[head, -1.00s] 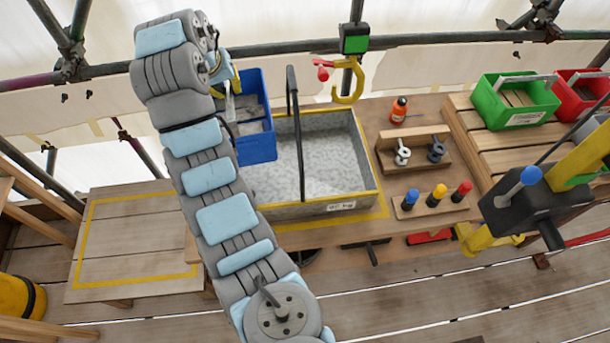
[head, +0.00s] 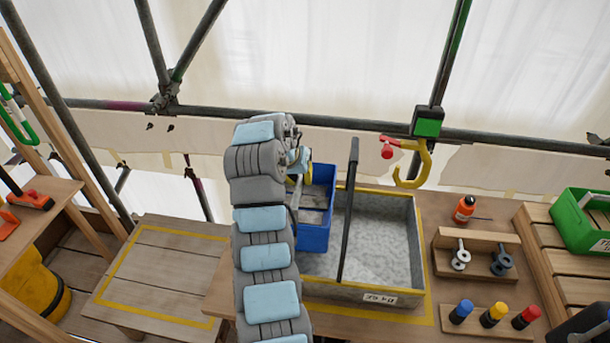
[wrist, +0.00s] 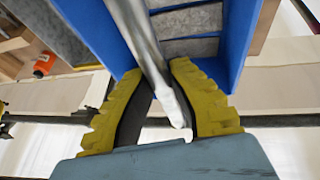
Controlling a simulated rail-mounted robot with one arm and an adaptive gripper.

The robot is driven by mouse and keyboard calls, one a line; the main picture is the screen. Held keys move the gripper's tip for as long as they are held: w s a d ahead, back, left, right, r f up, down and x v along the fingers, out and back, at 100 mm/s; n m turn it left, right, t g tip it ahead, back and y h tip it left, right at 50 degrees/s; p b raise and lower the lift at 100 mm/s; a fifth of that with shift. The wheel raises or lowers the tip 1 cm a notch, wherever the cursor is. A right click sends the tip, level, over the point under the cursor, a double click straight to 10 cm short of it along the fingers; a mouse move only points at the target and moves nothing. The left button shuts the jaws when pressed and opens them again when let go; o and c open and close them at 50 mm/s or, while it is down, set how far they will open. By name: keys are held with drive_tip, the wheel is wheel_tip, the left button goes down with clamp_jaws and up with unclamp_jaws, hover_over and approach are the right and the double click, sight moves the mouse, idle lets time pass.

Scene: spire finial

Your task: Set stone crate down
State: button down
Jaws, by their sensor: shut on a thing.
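The stone crate is an open blue box with grey stone slabs inside (head: 318,235). In the head view it overlaps the left part of the large grey tub, and its height above the bench cannot be told. My gripper (head: 299,176) is at its top left, partly hidden by my arm. In the wrist view, the yellow-padded fingers of my gripper (wrist: 156,78) are shut around the grey bar handle of the crate. The crate's blue walls (wrist: 240,50) and slabs lie beyond the fingers. The crate's underside is hidden.
The grey tub (head: 395,295), marked 25 kg, has a tall black handle. A bare wooden platform with a yellow outline (head: 165,265) is at left. A yellow hook (head: 415,165) hangs behind. An orange bottle (head: 465,209), eyebolt rack (head: 480,255) and coloured pegs (head: 492,315) are at right.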

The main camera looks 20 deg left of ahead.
sight(302, 211)
wheel_tip(302, 211, down, 13)
drive_tip(key=shift+r+b, duration=0.1)
drive_tip(key=shift+b, duration=0.2)
drive_tip(key=shift+w, duration=0.1)
drive_tip(key=c, duration=1.2)
unclamp_jaws()
drive_tip(key=v, duration=1.2)
drive_tip(key=shift+p, duration=0.35)
